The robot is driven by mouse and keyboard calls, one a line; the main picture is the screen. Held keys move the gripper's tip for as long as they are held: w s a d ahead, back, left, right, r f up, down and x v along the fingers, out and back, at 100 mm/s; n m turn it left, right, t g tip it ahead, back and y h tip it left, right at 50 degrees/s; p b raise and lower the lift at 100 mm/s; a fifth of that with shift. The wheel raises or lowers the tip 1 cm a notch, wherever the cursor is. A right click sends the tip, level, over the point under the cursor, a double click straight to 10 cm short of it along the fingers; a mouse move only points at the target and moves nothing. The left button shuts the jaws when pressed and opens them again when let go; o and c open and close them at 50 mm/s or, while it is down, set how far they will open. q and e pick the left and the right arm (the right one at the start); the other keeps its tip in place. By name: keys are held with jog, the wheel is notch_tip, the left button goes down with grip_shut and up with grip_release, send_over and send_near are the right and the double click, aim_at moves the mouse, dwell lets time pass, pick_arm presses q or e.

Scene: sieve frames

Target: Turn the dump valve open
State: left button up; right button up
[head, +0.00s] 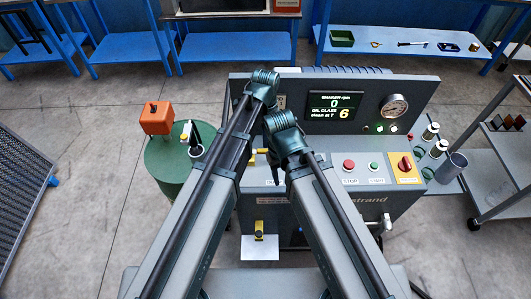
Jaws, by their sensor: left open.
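A yellow handle (259,228) sits low on the front of the grey machine (420,95), above a white sheet. More yellow fittings (262,151) show between my arms, partly covered. I cannot tell for sure which one is the dump valve. My left gripper (273,172) is open, mostly hidden by my arm links in front of the machine. Whether it touches anything is not clear. My right gripper is hidden behind its own arm.
The panel carries a display (334,104), a gauge (394,107), a red button (349,165) and a red knob (405,163). A green drum (165,175) with an orange box stands left. A grey cart (500,180) stands right. Blue benches line the back.

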aim_at(260, 152)
pick_arm(q)
notch_tip(260, 152, down, 7)
jog(key=b, duration=0.6)
grip_shut()
dwell(1.2)
